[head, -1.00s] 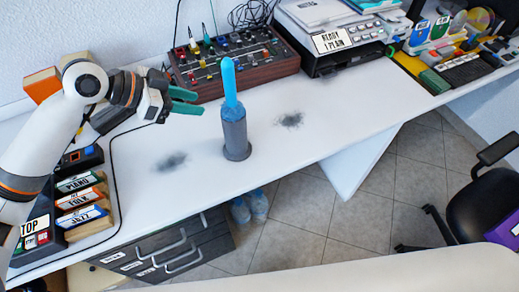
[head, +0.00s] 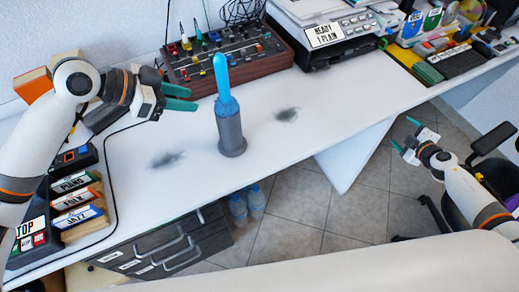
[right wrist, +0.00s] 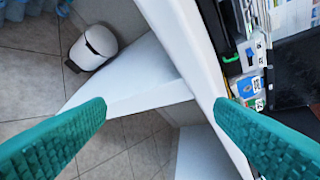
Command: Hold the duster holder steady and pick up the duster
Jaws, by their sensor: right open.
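The duster holder (head: 231,135) is a grey cylinder with a wider base, upright on the white desk. The duster (head: 222,78) stands in it, its blue handle pointing up and leaning slightly left. My left gripper (head: 180,98) has green fingers spread apart; it is empty, to the left of the duster and apart from it. My right gripper (head: 405,136) is beyond the desk's front edge, well to the right of the holder, open and empty. In the right wrist view its green fingers (right wrist: 160,125) are wide apart, with no duster or holder in sight.
Dark dust patches (head: 166,159) lie on the desk (head: 190,190) left and right of the holder. A mixer (head: 215,58) and a printer (head: 325,35) stand behind. Labelled boxes (head: 80,200) are at the left. A black chair (head: 492,150) is at the right.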

